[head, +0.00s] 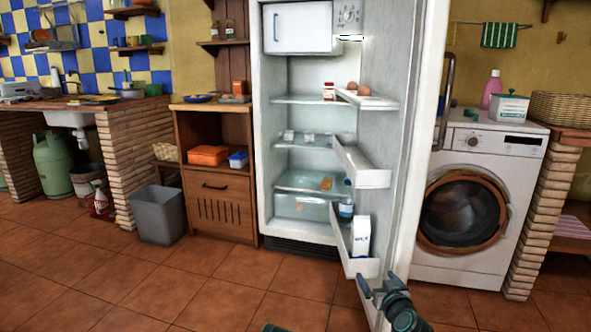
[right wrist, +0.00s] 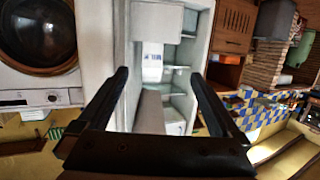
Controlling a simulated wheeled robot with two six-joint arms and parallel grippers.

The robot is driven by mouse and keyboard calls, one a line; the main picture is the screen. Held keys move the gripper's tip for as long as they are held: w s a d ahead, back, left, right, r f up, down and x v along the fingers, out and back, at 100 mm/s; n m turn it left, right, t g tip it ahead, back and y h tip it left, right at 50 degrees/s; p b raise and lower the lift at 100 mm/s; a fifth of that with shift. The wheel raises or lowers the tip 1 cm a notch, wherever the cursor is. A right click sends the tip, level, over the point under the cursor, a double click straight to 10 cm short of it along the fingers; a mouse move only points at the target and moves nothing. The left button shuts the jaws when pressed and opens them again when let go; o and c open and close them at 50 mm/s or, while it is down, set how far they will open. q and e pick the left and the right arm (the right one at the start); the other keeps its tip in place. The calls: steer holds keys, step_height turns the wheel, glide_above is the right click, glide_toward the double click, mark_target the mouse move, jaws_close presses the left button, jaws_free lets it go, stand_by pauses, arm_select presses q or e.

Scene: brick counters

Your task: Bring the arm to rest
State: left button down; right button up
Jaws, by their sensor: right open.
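My right gripper (head: 374,286) is low in the head view, in front of the open fridge door's lower end. In the right wrist view its two dark fingers (right wrist: 160,76) stand wide apart with nothing between them. The fridge (head: 310,75) stands open, and it shows between and beyond the fingers in the right wrist view (right wrist: 190,22). Its door (head: 412,130) is swung out to the right. My left gripper cannot be made out; only a small dark piece of my body shows at the bottom edge.
A washing machine (head: 510,190) stands right of the fridge door. A wooden cabinet (head: 218,203) and a grey bin (head: 158,215) stand left of the fridge. Door shelves hold a carton (head: 361,237) and a bottle (head: 346,203). The tiled floor (head: 220,285) in front is clear.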

steer(key=s+a+f+n+g+y, duration=0.1)
steer(key=s+a+f+g, duration=0.2)
steer(key=a+f, duration=0.15)
steer(key=s+a+f+g+y, duration=0.1)
steer(key=s+a+f+g, duration=0.25)
steer(key=f, duration=0.25)
steer(key=s+d+f+m+g+h+p, duration=0.1)
steer(key=s+f+g+h, duration=0.1)
steer(key=s+g, duration=0.3)
steer(key=s+d+f+g+h+p, duration=0.1)
steer(key=s+f+g, duration=0.2)
steer(key=s, duration=0.4)
steer(key=s+a+r+n+h+p, duration=0.1)
steer(key=s+a+r+n+p, duration=0.15)
steer(key=a+r+p, duration=0.35)
steer(key=s+a+r+n+p, duration=0.1)
steer(key=s+a+r+p, duration=0.25)
steer(key=r+p, duration=0.45)
step_height(320, 180, up, 37)
steer(key=p, duration=3.6)
steer(key=shift+a+r+g, duration=0.15)
steer(key=shift+a+g, duration=0.25)
steer(key=shift+g, duration=0.05)
steer(key=shift+c, duration=0.2)
